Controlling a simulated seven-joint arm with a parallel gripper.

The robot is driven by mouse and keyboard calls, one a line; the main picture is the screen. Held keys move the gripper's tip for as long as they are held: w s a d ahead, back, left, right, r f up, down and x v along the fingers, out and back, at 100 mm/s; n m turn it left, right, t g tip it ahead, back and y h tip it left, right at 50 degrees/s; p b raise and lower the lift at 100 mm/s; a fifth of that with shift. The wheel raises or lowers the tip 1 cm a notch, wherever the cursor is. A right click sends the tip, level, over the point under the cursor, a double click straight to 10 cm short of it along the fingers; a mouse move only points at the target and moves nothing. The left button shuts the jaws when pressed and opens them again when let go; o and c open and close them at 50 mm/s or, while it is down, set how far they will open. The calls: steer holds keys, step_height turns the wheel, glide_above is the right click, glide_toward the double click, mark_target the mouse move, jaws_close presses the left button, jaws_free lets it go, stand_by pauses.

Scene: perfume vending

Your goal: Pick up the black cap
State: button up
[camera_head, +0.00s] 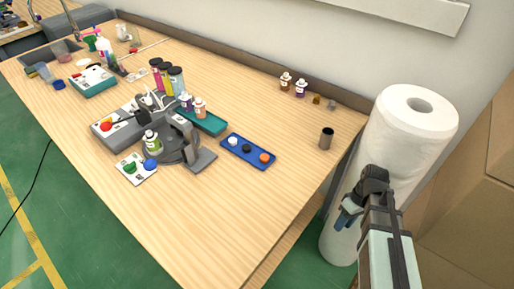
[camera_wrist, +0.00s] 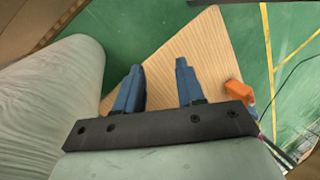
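The black cap (camera_head: 247,150) lies on a blue tray (camera_head: 229,141), between a white cap (camera_head: 233,141) and an orange cap (camera_head: 264,157). My gripper (camera_head: 348,217) is off the table's right edge, beside the paper roll and well apart from the tray. In the wrist view my gripper (camera_wrist: 160,78) has its two blue fingers spread apart with nothing between them. The black cap does not show in the wrist view.
A large white paper roll (camera_head: 395,135) stands right of the wooden table (camera_head: 215,220). A dark metal cup (camera_head: 326,138) stands near the table's right edge. A grey machine (camera_head: 195,160) with a bottle is left of the tray. The table's front right is clear.

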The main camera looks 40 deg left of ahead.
steer(key=w+a+r+n+t+y, duration=0.1)
steer(key=a+r+n+t, duration=0.4)
steer(key=r, duration=1.2)
step_height(320, 180, up, 13)
steer(key=m+g+h, duration=0.1)
steer(key=h, duration=0.1)
glide_above(247, 147)
steer(key=shift+f, duration=6.8)
steer(key=c, duration=0.7)
steer(key=shift+r, duration=0.15)
